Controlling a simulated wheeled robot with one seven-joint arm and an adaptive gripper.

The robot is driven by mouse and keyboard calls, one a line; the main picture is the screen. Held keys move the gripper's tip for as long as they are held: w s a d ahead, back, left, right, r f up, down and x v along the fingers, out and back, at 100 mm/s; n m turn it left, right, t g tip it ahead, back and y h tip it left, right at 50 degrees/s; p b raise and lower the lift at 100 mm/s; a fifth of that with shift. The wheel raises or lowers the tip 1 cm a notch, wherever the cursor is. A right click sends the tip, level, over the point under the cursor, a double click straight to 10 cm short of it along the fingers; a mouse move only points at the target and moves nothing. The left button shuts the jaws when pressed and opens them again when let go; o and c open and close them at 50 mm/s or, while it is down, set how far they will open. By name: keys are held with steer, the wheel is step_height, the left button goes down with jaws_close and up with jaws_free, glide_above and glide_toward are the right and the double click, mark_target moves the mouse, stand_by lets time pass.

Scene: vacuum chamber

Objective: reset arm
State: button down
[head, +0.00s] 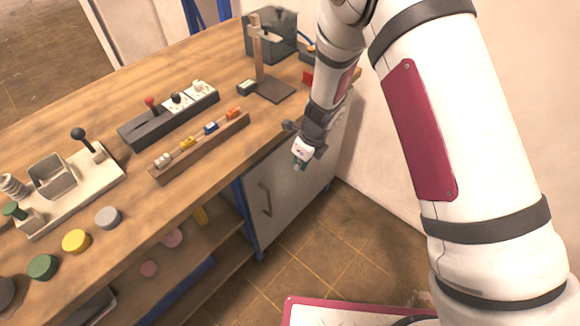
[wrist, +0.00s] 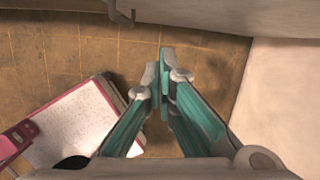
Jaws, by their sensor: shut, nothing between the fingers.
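My gripper (head: 299,163) hangs off the front edge of the wooden workbench (head: 215,165) in the head view, near the bench's right end. It points down, beside the grey cabinet door under the bench. In the wrist view my gripper (wrist: 164,85) shows its teal fingers close together, with nothing between them. My white arm with dark red panels fills the right of the head view, bent at the elbow. The floor lies below the fingers.
On the bench stand a wooden rail (head: 200,148) with small coloured blocks, a dark switch box (head: 168,118), a stand (head: 271,88) and a pale fixture (head: 75,190). Coloured discs lie near the front edge. A cabinet (head: 285,195) is below. A wall (head: 385,150) is close on the right.

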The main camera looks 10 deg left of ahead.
steer(key=shift+s+d+r+p, duration=0.15)
steer(key=shift+r+p, duration=0.15)
steer(key=shift+r, duration=0.3)
steer(key=shift+r, duration=0.1)
steer(key=s+d+r+n, duration=0.2)
steer(key=d+r+n, duration=0.15)
steer(key=r, duration=0.55)
steer(key=s+d+r+n+t+y, duration=0.15)
steer(key=r+n, duration=0.25)
steer(key=r, duration=0.5)
steer(key=s+d+r+n, duration=0.3)
steer(key=r+n, duration=0.1)
steer(key=r, duration=0.5)
steer(key=s+d+r+n+h, duration=0.1)
steer(key=s+d+r+n, duration=0.2)
steer(key=s, duration=0.4)
steer(key=s+d+r+n+t+h, duration=0.1)
steer(key=s+d+r+n, duration=0.2)
steer(key=s+d+n, duration=0.2)
steer(key=s+d+r+n+t+h, duration=0.1)
steer(key=s+d+r+n+h, duration=0.1)
steer(key=s+d+r+n, duration=0.2)
steer(key=s+d, duration=0.2)
steer(key=s, duration=0.2)
steer(key=shift+s+d, duration=0.25)
steer(key=shift+s, duration=0.05)
